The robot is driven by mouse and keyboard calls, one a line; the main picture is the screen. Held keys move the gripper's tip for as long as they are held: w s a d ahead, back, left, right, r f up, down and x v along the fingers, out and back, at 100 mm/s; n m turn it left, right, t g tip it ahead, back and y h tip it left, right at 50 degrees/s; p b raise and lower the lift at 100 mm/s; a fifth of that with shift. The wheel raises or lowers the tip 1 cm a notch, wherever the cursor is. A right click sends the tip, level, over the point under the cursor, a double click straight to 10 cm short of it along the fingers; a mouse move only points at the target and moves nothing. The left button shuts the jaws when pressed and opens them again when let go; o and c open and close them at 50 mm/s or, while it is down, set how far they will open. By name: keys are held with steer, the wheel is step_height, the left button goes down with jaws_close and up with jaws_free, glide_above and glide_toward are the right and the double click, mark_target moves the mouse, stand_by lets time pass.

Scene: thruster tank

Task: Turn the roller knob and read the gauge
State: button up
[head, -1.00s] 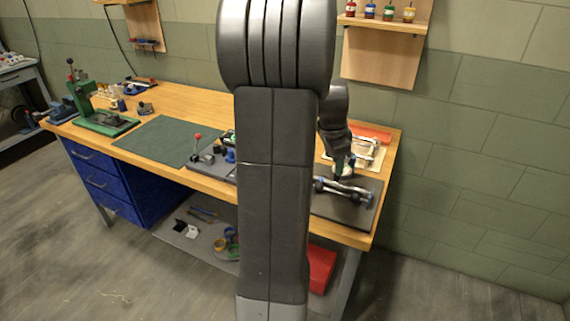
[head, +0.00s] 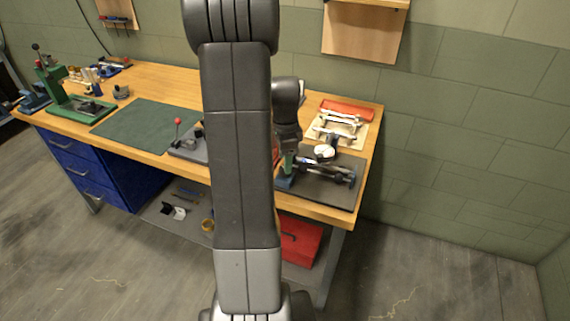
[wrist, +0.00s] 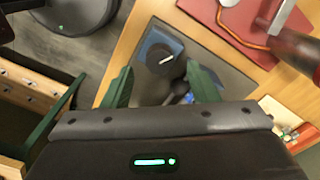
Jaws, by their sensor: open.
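A black round knob (wrist: 167,60) with a white pointer line sits on a blue base (wrist: 152,42) in the wrist view. My gripper (wrist: 160,66) is open, its two green fingers on either side of the knob with visible gaps; the height between them is hard to tell. In the head view my gripper (head: 287,164) hangs over the left end of the metal roller stand (head: 330,172), above a blue block (head: 284,182); the knob is hidden there. A white round dial, likely the gauge (head: 324,151), stands behind the rollers. Its reading is too small to tell.
The stand is on a dark grey plate (head: 345,193) at the bench's right end. Behind it lie a board with metal parts (head: 340,127) and a red strip (head: 347,110). A red-tipped lever (head: 178,124) stands left. The green mat (head: 145,128) is clear.

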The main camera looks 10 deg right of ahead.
steer(key=shift+f, duration=1.6)
steer(key=c, duration=1)
